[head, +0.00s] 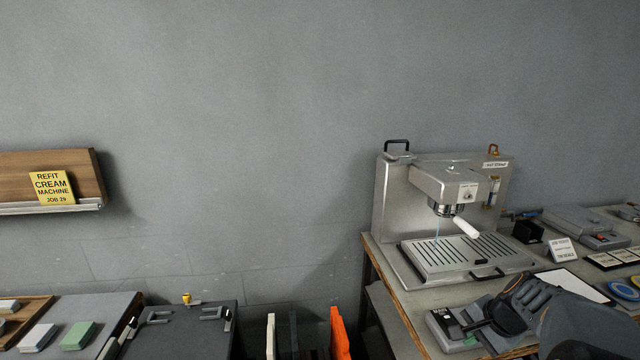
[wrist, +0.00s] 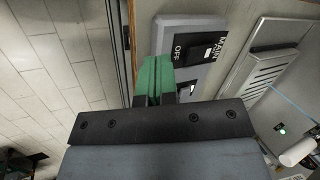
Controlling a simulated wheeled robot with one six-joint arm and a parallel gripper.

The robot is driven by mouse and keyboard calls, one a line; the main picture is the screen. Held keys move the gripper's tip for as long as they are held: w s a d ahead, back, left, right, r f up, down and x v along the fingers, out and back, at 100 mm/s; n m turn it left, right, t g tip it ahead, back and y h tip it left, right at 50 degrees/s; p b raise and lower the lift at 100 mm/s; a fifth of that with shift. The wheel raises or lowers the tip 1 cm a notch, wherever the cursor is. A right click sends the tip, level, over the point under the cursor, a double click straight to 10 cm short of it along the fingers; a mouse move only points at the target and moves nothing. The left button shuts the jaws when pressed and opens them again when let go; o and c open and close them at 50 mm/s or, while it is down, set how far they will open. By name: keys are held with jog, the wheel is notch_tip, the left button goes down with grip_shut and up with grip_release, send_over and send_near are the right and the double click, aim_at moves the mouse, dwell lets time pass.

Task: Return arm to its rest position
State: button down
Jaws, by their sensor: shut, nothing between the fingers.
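My gripper (wrist: 154,76) is shut and empty, its green fingertips pressed together in the wrist view. The fingers overlap the edge of a grey switch box (wrist: 178,28) marked MAIN and OFF; I cannot tell whether they touch it. In the head view my dark arm comes in from the lower right, and my gripper (head: 470,340) is low over the bench by the grey switch box (head: 440,321). The arm partly hides that box.
A steel coffee machine (head: 431,185) with a slotted drip tray (head: 410,256) and white-handled portafilter stands behind my arm. A small white sign (head: 562,250) and blue ring (head: 622,290) are to the right. An orange panel (head: 339,333) stands left of the bench (head: 393,310).

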jog(key=s+a+r+n+h, duration=0.1)
jog(key=s+a+n, duration=0.4)
jog(key=a, duration=0.3)
jog(key=s+a+r+n+h, duration=0.1)
jog(key=s+a+r+n, duration=0.1)
jog(key=s+a+n, duration=0.3)
jog(key=a+n, duration=0.3)
jog(key=shift+s+a+r, duration=0.15)
jog(key=shift+s+a, duration=0.05)
jog(key=shift+a, duration=0.15)
